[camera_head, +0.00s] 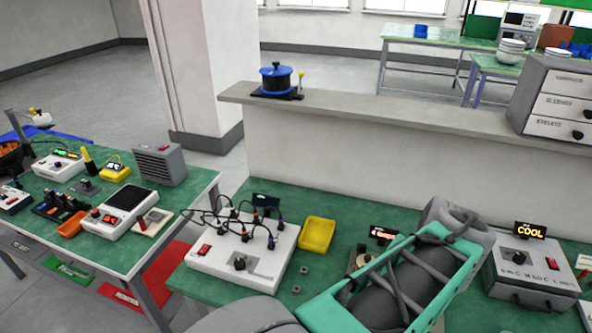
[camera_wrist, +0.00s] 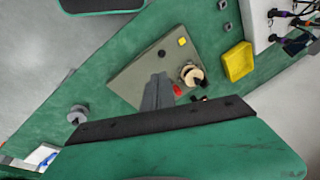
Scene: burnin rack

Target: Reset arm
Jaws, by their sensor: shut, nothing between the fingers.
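My gripper (camera_wrist: 160,78) shows in the wrist view as two grey fingers close together, shut and empty. It hangs over a grey-beige panel (camera_wrist: 133,70) with a yellow button, a black knob and a round tan part. I cannot tell how high it is above the panel. In the head view my green and grey arm fills the lower right over the green bench (camera_head: 330,225) and hides the gripper and most of the panel's device. A small red-lit display (camera_head: 383,233) shows just behind the arm.
A yellow tray (camera_head: 316,235) and a white box with black cables (camera_head: 245,250) stand left of the arm. A grey box with a COOL display (camera_head: 530,270) stands right of it. A low wall (camera_head: 400,150) bounds the bench behind. Small grey rings (camera_head: 297,289) lie on the bench.

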